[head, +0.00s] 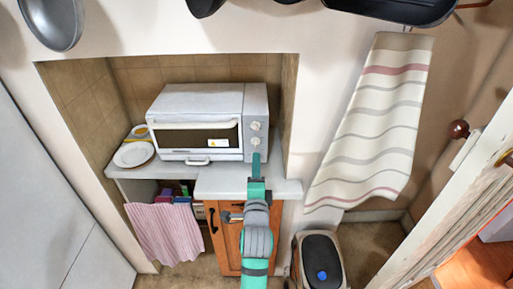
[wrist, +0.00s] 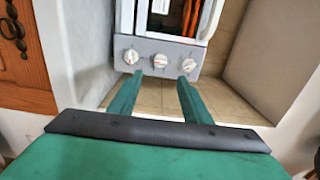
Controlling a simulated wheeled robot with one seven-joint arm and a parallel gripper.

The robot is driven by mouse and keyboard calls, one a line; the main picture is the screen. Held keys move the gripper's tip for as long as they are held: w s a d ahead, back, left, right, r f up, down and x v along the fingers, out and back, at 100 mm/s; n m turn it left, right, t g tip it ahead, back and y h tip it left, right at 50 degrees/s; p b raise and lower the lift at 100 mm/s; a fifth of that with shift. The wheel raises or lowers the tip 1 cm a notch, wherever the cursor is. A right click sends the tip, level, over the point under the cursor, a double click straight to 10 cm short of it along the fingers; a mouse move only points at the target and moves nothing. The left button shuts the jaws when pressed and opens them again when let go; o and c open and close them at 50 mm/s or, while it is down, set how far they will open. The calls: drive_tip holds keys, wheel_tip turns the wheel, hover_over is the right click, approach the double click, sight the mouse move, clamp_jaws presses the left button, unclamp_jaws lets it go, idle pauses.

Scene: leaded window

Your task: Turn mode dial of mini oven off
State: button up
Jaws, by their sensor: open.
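The white mini oven (head: 199,107) stands on a counter in a wall niche, with its door closed. Its grey control strip is on the right side, with an upper dial (head: 256,126) and a middle dial (head: 256,141); my gripper hides the area below them. In the wrist view, three white dials sit in a row: a left dial (wrist: 131,56), a middle dial (wrist: 160,60) and a right dial (wrist: 188,65). My gripper (wrist: 160,77) is open and empty, its fingertips just short of the strip, with the middle dial framed between them. I cannot tell which is the mode dial.
The niche walls close in on both sides of the oven. White plates (head: 134,154) lie on the counter (head: 290,189) at left. A striped towel (head: 373,125) hangs at right above a bin (head: 321,262). Pans hang overhead. Free room is in front of the counter.

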sight(255, 144)
drive_tip(key=w, duration=1)
drive_tip(key=shift+w+a, duration=0.1)
drive_tip(key=shift+w, duration=0.2)
drive_tip(key=c, duration=1)
